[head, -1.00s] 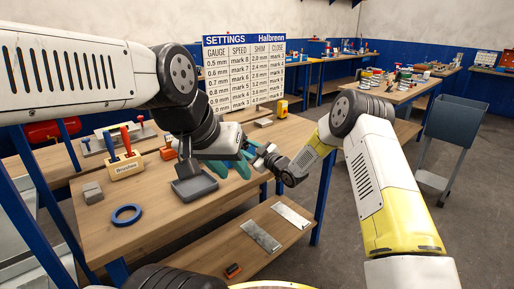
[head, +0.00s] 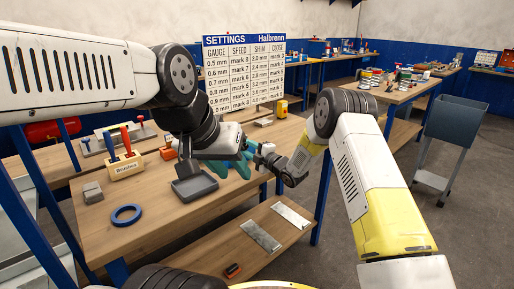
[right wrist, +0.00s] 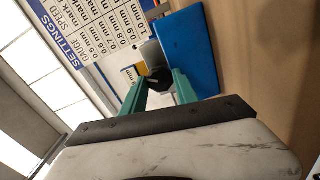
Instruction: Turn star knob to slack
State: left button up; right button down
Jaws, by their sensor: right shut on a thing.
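The dark star knob (right wrist: 158,80) shows in the right wrist view between the two teal fingers of my right gripper (right wrist: 160,84), which is shut on it. A grey part lies behind the knob, beside a blue panel. In the head view my right gripper (head: 250,147) is at the table's far right edge; the knob is too small and covered to make out there. My left gripper (head: 236,168) is just below it, its teal fingers apart with nothing seen between them.
A settings board (head: 244,72) stands behind the grippers. Metal plates (head: 260,235) lie on the lower shelf. A grey cart (head: 455,135) stands right.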

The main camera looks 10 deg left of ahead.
jog(key=shift+f+n, duration=0.1)
jog(key=shift+n, duration=0.5)
jog(key=c, duration=0.9)
grip_release()
jog(key=shift+c, duration=0.2)
jog(key=shift+d, duration=0.1)
jog(key=v, duration=0.7)
jog(key=shift+s+d, duration=0.25)
